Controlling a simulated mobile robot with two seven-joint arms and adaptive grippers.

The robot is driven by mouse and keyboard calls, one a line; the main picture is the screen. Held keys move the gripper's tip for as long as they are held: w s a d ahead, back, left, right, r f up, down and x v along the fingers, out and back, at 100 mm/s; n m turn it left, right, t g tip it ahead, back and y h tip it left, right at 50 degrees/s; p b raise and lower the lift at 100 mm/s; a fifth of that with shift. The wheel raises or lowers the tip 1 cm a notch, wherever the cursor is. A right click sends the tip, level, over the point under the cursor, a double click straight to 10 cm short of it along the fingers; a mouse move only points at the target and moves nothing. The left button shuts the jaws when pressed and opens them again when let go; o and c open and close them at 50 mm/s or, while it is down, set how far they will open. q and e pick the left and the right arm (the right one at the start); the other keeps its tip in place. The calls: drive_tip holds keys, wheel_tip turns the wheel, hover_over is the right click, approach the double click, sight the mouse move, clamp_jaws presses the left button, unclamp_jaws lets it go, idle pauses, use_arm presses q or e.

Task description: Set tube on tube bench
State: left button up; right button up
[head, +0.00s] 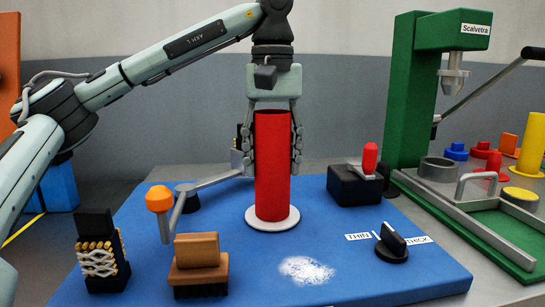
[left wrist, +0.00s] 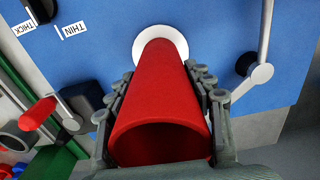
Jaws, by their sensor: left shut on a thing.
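The red tube (head: 272,180) is upright, with its lower end at the white round disc (head: 272,224) on the blue bench (head: 330,240). I cannot tell whether it touches the disc. My left gripper (head: 273,155) is shut on the tube's upper part, with a finger on each side. In the left wrist view the tube (left wrist: 165,105) shows its open hollow end towards me, between the fingers of my left gripper (left wrist: 160,120). Its far end lies over the white disc (left wrist: 150,42). My right gripper is not in view.
A crank with an orange knob (head: 159,198) stands left of the tube. A wooden brush (head: 199,262) and a black block with pale strands (head: 98,255) are at front left. A black dial (head: 391,243) and a red-handled lever (head: 370,158) are right. A green press (head: 408,90) stands behind right.

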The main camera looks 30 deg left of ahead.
use_arm(q)
drive_tip(key=o, duration=1.2)
wheel_tip(320, 180, up, 12)
drive_tip(key=shift+f, duration=0.1)
